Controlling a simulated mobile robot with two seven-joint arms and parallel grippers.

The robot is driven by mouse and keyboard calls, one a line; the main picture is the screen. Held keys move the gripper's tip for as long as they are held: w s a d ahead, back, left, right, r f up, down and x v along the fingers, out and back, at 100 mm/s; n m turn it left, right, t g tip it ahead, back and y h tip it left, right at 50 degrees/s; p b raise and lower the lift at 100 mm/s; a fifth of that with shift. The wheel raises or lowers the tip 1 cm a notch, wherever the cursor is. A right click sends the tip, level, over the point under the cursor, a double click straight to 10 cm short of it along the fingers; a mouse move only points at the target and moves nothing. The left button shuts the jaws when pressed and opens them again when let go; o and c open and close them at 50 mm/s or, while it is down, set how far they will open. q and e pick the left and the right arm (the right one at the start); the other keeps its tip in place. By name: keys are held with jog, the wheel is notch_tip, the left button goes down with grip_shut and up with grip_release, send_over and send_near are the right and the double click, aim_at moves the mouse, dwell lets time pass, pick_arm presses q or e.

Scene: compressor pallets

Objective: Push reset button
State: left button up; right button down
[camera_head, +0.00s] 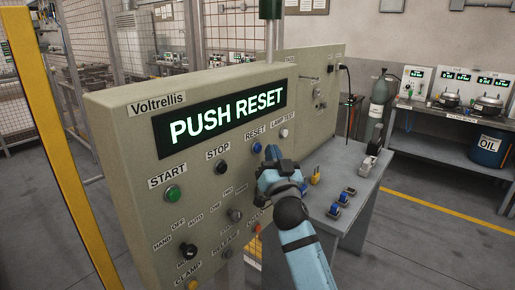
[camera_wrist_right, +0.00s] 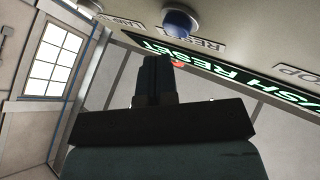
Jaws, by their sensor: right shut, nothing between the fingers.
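The reset button (camera_head: 257,148) is a blue round button under the RESET label on the beige control panel (camera_head: 120,150). The panel's display (camera_head: 222,116) reads PUSH RESET in green letters. My right gripper (camera_head: 272,154) is shut and empty, just right of and slightly below the blue button in the head view. In the right wrist view the reset button (camera_wrist_right: 181,22) shows at the top, beyond and a little right of my shut fingertips (camera_wrist_right: 155,60). A gap shows between fingertips and button there. My left gripper is not in view.
Other controls are close by: a green start button (camera_head: 172,193), a black stop button (camera_head: 221,167) and a white lamp test button (camera_head: 284,132). A grey table (camera_head: 350,215) with small parts stands right of the panel. A yellow post (camera_head: 60,140) rises at the left.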

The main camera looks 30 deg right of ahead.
jog(key=shift+w+a, duration=0.1)
jog(key=shift+w, duration=0.05)
dwell(0.5)
jog(key=shift+w+a, duration=0.1)
jog(key=shift+w, duration=0.15)
jog(key=shift+w+a+b, duration=0.15)
jog(key=shift+w+b, duration=0.15)
jog(key=shift+w, duration=0.15)
dwell(0.7)
jog(key=shift+s+d+p, duration=0.35)
jog(key=shift+s, duration=0.55)
jog(key=s+d+p, duration=0.1)
jog(key=s+d, duration=0.1)
jog(key=s, duration=0.3)
jog(key=shift+s+d+p, duration=0.15)
jog(key=shift+s+p, duration=0.15)
jog(key=shift+p, duration=0.1)
dwell(0.6)
